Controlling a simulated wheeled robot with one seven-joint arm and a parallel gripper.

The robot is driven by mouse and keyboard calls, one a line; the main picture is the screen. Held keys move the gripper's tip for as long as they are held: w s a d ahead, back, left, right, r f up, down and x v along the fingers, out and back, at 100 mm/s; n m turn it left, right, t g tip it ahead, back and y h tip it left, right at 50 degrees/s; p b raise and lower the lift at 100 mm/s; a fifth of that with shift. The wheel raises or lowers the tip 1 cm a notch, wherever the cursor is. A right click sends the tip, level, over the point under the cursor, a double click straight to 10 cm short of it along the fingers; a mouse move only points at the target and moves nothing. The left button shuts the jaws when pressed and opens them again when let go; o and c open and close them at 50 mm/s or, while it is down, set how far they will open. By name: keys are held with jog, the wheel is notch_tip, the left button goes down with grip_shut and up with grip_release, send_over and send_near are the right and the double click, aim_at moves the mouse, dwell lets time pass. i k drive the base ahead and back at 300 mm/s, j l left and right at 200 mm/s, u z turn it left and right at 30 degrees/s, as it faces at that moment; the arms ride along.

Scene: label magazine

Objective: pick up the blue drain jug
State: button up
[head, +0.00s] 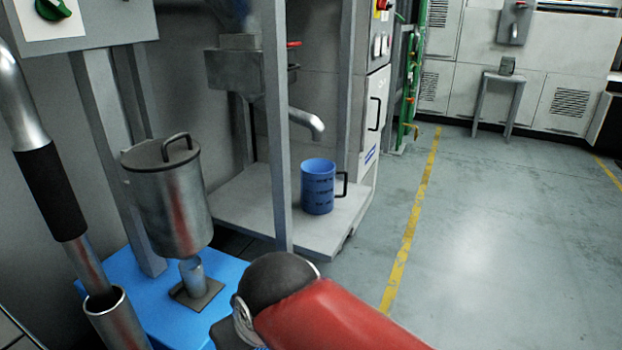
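The blue drain jug (318,186) stands upright on a low grey platform (262,216), right of a grey post. It has dark markings around its side and a black handle on its right. A metal spout (308,122) ends above the jug, apart from it. A red and black part of my arm shows at the bottom centre, nearer than the jug. My gripper is not visible in the head view, so whether it holds anything cannot be seen.
A grey upright post (276,130) stands just left of the jug. A lidded metal canister (165,196) is above a blue base (160,318) at the left. A small stool (499,98) stands at the back. Open floor (500,230) lies to the right, past a yellow line.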

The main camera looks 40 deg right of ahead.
aim_at(317, 176)
jog(key=z, duration=1.2)
